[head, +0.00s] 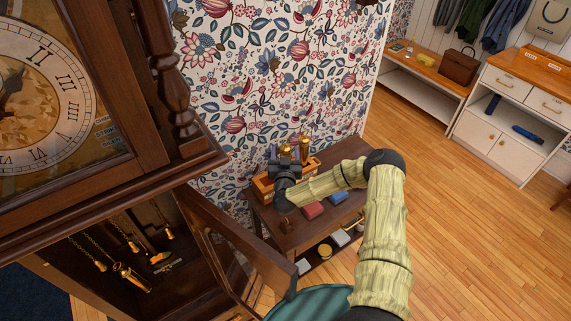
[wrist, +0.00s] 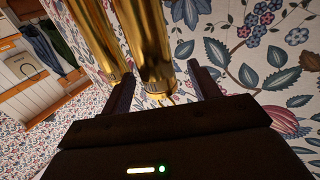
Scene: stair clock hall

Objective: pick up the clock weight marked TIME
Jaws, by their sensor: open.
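Brass cylindrical weights (head: 304,148) stand in a wooden box (head: 263,188) on the small dark table by the papered wall. My gripper (head: 285,162) is at this box, open. In the wrist view my open gripper (wrist: 163,84) has one brass cylinder (wrist: 148,45) between its two fingers, with a visible gap at the right finger. A second brass cylinder (wrist: 95,35) stands close to its left, just outside the left finger. I cannot read a TIME marking on either one.
The tall clock (head: 95,170) fills the left, its lower door (head: 240,240) swung open, with chains and brass pieces (head: 132,277) inside. Red (head: 313,210) and blue (head: 338,197) small items lie on the table. Open floor (head: 470,220) lies to the right.

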